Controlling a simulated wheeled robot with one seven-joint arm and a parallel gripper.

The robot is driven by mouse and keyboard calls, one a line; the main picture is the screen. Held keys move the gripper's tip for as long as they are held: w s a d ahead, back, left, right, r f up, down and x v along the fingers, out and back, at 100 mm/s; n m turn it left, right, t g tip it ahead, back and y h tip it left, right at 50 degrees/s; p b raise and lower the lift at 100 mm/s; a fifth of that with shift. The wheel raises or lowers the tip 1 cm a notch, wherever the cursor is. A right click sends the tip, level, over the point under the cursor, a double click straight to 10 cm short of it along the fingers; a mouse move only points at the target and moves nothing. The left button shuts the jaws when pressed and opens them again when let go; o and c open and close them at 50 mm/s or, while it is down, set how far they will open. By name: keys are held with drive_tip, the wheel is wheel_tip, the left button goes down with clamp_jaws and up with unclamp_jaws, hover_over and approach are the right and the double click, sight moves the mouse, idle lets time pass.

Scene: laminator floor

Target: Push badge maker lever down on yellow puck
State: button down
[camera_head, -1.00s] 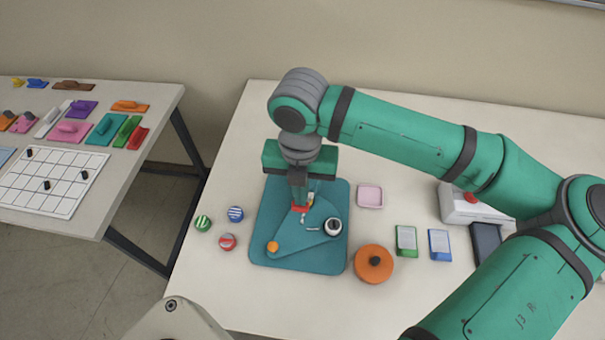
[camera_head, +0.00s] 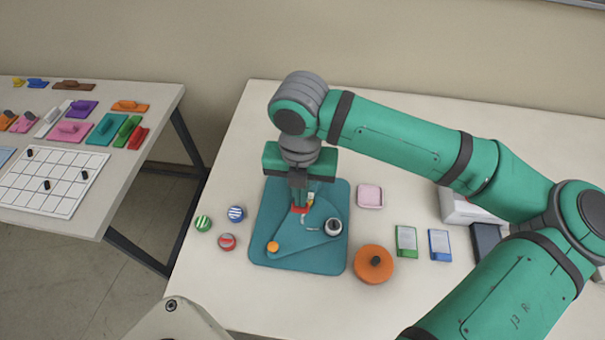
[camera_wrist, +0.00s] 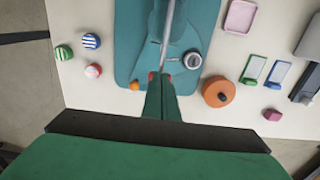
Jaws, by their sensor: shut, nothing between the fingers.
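The badge maker has a teal base (camera_head: 261,222) with a triangular teal plate (camera_head: 300,236) on it. A small orange-yellow round piece (camera_head: 273,247) sits at the plate's front left corner; it also shows in the wrist view (camera_wrist: 134,85). A white and dark round die (camera_head: 332,227) is at the right corner. A grey rod, apparently the lever (camera_wrist: 167,28), runs up the wrist view from my fingertips. My gripper (camera_head: 300,208) is shut and empty, pointing down over the plate's back part, with red at its tips. A small yellow spot beside the fingers is mostly hidden. Contact with the lever is unclear.
Several striped round pieces (camera_head: 235,214) lie left of the base. An orange disc with a dark knob (camera_head: 373,265) stands close at the right. Another table (camera_head: 100,200) stands left across a gap.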

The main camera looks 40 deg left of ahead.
wheel_tip(320, 180, up, 10)
drive_tip(key=shift+f, duration=0.15)
idle(1.1)
drive_tip(key=shift+d, duration=0.1)
idle(0.4)
